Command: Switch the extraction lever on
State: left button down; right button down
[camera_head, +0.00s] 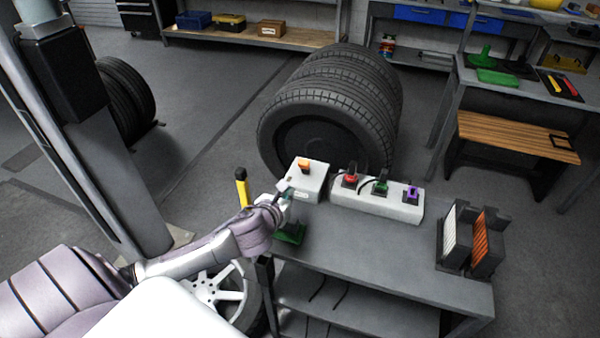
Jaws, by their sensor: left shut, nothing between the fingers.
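A white box (308,184) with a small label stands at the back left of the grey workbench (360,245). A short orange lever (304,166) sticks up from its top; I take it for the extraction lever, but its label is too small to read. My left gripper (284,188) is shut and empty at the left side of this box, lower than the orange lever and apart from it. Whether the fingers touch the box I cannot tell. My right gripper is not in view.
A white strip (375,206) with red, green and purple plugs or switches is right of the box. A yellow handle with a black top (242,190) stands left of my gripper. A green base (290,234) is below my wrist. A dark rack (470,245) stands at right.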

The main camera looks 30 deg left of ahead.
aim_at(304, 169)
pick_arm(q)
jog(key=shift+w+a+f+p, duration=0.25)
jog(key=shift+w+a, duration=0.1)
jog(key=shift+w, duration=1.2)
jog(key=shift+w+a+f+p, duration=0.2)
jog(key=shift+w+a+p, duration=0.15)
jog(key=shift+w, duration=1.2)
jog(key=shift+w+a+f+p, duration=0.2)
jog(key=shift+w+a, duration=0.2)
jog(key=shift+w, duration=1.15)
